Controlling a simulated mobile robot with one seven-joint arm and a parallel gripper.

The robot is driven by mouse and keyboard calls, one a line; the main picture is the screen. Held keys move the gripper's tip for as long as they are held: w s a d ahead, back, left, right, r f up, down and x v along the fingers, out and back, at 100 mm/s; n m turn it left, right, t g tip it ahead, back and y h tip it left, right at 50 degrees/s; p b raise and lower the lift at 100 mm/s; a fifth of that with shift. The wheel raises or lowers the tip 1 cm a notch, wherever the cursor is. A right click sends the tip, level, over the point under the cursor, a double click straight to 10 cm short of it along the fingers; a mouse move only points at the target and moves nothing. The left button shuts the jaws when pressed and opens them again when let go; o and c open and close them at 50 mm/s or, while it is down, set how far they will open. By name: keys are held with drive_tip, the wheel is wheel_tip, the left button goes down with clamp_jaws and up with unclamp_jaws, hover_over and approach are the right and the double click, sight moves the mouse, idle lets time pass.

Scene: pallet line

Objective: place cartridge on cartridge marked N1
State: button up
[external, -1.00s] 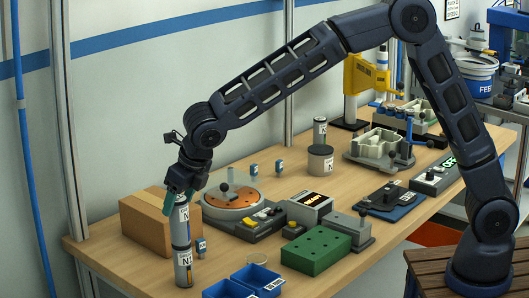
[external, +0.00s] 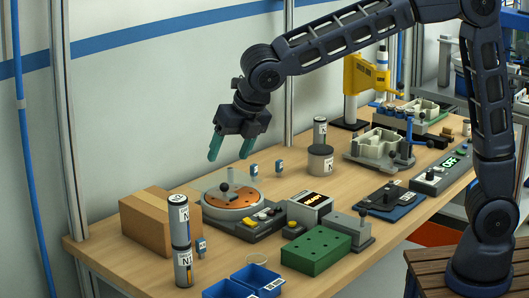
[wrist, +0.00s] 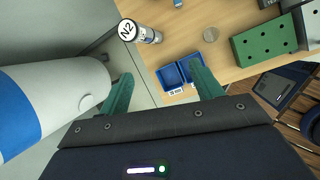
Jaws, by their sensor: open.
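Two grey cylindrical cartridges stand one on top of the other at the near left of the bench in the external view. The upper cartridge (external: 179,222) has a white label and a dark top; its white end cap reads N2 in the wrist view (wrist: 127,30). The lower cartridge (external: 183,270), with a label beginning with N, stands upright on the bench under it. The stack looks upright. My gripper (external: 230,152) is open and empty, its green fingers above and to the right of the stack. The fingers also show in the wrist view (wrist: 158,78).
A cardboard box (external: 150,222) stands behind the stack. Blue bins (external: 230,289), a green block with holes (external: 316,250) and a round turntable device (external: 222,212) lie to the right. A large white and blue rounded thing (wrist: 50,95) fills the wrist view's left side.

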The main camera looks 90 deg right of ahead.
drive_tip(key=s+r+m, duration=0.4)
drive_tip(key=s+m, duration=0.3)
drive_tip(key=s, duration=0.6)
drive_tip(key=s+a+f+m+y, duration=0.1)
drive_tip(key=s+f+m, duration=0.1)
drive_tip(key=s+m, duration=0.6)
drive_tip(key=s+a+f+m+y, duration=0.1)
drive_tip(key=s+m, duration=0.8)
drive_tip(key=s, duration=1.1)
drive_tip(key=shift+a+f+t+y, duration=0.15)
drive_tip(key=shift+f+t+y, duration=0.2)
drive_tip(key=shift+f, duration=0.5)
drive_tip(key=c, duration=0.4)
drive_tip(key=shift+o, duration=0.2)
